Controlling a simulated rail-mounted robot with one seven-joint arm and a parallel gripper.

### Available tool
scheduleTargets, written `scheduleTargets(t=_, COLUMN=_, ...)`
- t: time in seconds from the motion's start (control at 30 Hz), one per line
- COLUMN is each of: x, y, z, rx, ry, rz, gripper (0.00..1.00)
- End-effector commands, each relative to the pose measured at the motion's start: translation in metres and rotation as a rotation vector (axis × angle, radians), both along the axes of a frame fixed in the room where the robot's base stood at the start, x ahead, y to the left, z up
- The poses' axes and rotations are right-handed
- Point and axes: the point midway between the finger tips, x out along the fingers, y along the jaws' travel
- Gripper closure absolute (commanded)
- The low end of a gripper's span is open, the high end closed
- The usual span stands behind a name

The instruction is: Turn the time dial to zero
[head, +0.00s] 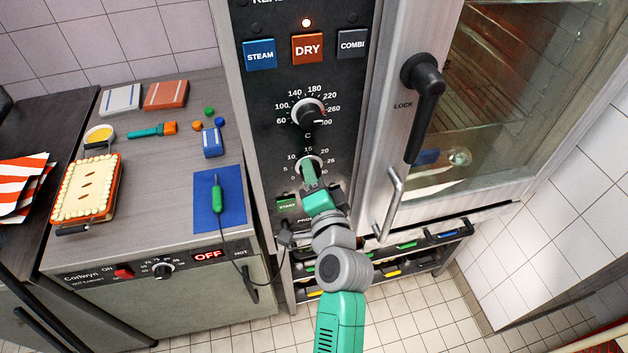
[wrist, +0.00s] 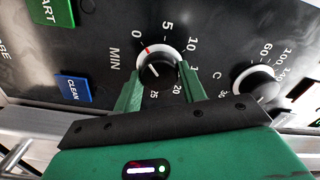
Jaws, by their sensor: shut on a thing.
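The time dial is a round black knob with a white ring; it shows in the wrist view (wrist: 158,66) and, partly covered, in the head view (head: 301,163). Its scale, marked MIN, runs from 0 through 5, 10 and 20 to 25. A red mark sits on the ring close to the 0. A pale line shows on the knob's face, on the side away from the 5. My green gripper (wrist: 160,82) is shut on the knob, one finger on each side; in the head view it (head: 310,175) reaches the panel from below.
The temperature dial (head: 308,114) is just above, with STEAM, DRY and COMBI buttons higher up. A green START button (head: 288,205) is just below the time dial. The oven door handle (head: 425,100) stands out at right. A counter (head: 150,205) with several items is at left.

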Motion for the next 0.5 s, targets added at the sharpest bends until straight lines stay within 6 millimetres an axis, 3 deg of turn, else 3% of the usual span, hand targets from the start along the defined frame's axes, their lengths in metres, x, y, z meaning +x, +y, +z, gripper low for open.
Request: scheduleTargets(t=0.5, x=0.0001, y=0.0, z=-0.0004, rx=-0.062, ry=-0.014, rz=0.001, gripper=0.82)
